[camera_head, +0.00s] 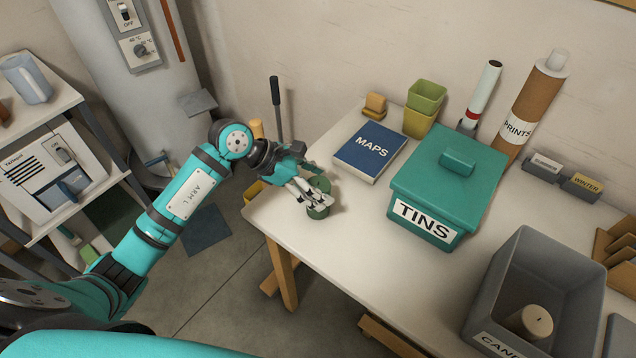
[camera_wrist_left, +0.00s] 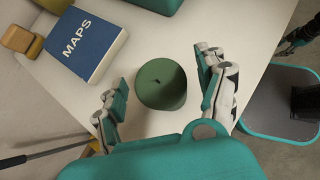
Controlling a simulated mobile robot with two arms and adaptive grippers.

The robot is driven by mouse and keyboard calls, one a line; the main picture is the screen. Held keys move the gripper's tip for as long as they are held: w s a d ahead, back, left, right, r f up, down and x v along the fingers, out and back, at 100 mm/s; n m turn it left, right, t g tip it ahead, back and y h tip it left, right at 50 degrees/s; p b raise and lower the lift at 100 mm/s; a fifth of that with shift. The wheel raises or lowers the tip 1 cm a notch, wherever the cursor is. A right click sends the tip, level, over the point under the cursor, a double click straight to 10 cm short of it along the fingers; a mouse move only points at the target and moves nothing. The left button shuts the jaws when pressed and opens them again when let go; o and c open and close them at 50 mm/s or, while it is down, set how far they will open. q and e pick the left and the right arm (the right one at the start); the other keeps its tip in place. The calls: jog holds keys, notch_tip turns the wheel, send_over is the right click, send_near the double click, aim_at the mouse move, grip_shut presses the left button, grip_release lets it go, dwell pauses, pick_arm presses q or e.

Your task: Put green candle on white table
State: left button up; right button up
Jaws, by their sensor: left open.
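The green candle (camera_head: 320,184) stands on the white table (camera_head: 262,217) near its left corner, partly hidden by my left gripper in the head view.
The blue MAPS book (camera_head: 370,152) lies close behind the candle. The teal TINS box (camera_head: 448,185) stands to the right. A grey bin (camera_head: 540,290) at the front right holds a cream candle (camera_head: 530,321). Green pots (camera_head: 424,105) stand behind the book.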

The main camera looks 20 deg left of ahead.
pick_arm(q)
jog(key=b+v, duration=0.1)
jog(key=v, duration=1)
jog(key=shift+a+r+b, duration=0.15)
jog(key=shift+a+b, duration=0.1)
jog(key=shift+b, duration=0.05)
